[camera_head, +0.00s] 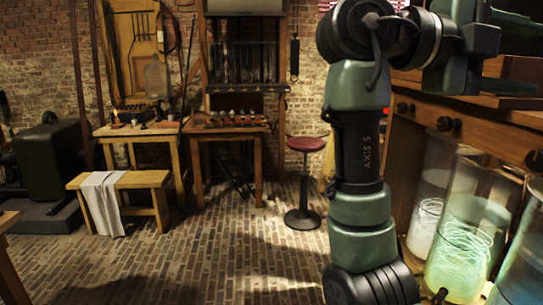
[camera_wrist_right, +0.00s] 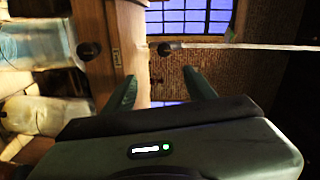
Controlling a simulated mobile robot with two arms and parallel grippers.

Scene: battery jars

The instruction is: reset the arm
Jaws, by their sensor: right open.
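My right arm rises through the right half of the head view, with its wrist end at the upper right beside the wooden bench. My right gripper (camera_wrist_right: 160,88) shows in the wrist view with its two green fingers apart and nothing between them. Glass battery jars stand at the lower right: a pale one (camera_head: 428,212), a green-glowing one (camera_head: 466,240) with coiled wire inside, and one at the edge (camera_head: 520,268). Jars also show at the left of the wrist view (camera_wrist_right: 35,42). My left gripper is not in view.
The wooden bench (camera_head: 470,125) with dark knobs is close to my right arm. A red-topped stool (camera_head: 305,144), a small bench with a cloth (camera_head: 103,200) and work tables (camera_head: 237,129) stand farther back. The brick floor (camera_head: 200,265) is clear at centre-left.

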